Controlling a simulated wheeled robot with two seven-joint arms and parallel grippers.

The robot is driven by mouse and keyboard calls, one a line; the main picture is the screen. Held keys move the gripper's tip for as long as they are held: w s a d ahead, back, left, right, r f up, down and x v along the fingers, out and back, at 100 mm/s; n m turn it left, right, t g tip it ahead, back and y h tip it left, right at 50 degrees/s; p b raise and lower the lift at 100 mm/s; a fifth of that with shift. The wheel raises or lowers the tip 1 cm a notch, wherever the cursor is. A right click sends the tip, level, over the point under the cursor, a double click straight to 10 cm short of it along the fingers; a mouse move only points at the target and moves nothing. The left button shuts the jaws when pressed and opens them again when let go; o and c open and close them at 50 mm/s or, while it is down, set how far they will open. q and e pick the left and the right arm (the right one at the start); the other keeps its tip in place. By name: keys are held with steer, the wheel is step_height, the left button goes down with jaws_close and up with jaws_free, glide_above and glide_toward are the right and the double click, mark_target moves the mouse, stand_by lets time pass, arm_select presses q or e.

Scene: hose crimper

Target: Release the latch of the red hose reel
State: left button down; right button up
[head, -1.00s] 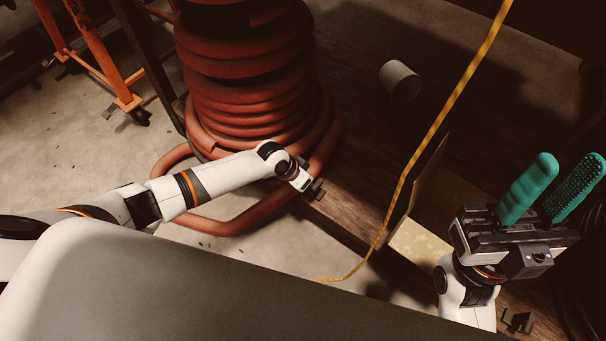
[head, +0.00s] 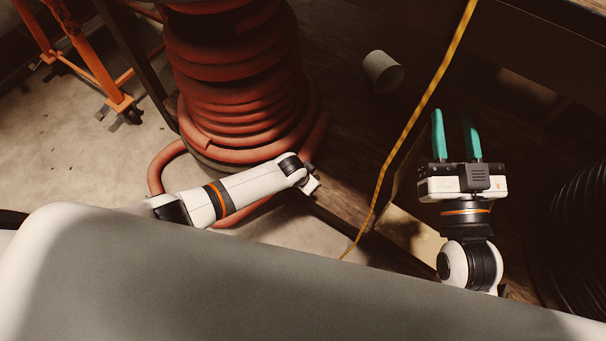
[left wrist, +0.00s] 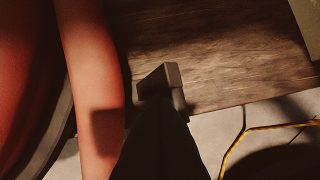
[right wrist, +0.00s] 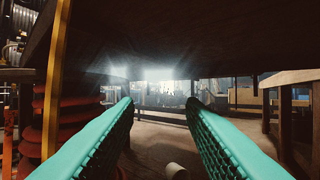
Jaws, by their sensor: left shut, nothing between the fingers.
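The red hose reel (head: 240,85) stands left of centre in the head view, wound with thick red hose. Its hose (left wrist: 92,95) also runs down the left of the left wrist view. A small dark block (left wrist: 160,80), perhaps the latch, sits at the edge of the wooden boards. My left gripper (left wrist: 160,105) is a dark tapered shape, shut and empty, its tip at the block; contact cannot be told. In the head view its fingers are hidden below my wrist. My right gripper (head: 455,120) is open and empty, its teal fingers apart, far right of the reel.
A yellow cable (head: 418,108) hangs between my two arms. A pale cup (head: 383,71) lies on the dark boards behind it. A black coil (head: 575,220) is at the right edge. An orange stand (head: 90,65) is at the far left.

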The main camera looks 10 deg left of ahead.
arm_select(q)
steer(key=shift+s+d, duration=0.15)
steer(key=shift+d, duration=0.3)
steer(key=shift+s+d+f+p, duration=0.2)
steer(key=shift+d+f+p, duration=0.2)
steer(key=shift+d, duration=0.15)
arm_select(e)
steer(key=shift+w+d+f+g+h, duration=0.15)
steer(key=shift+f+g+h, duration=0.1)
steer(key=shift+f+g, duration=0.55)
steer(key=shift+d+f+g+h, duration=0.1)
steer(key=shift+f+g+h, duration=0.3)
steer(key=shift+f, duration=0.65)
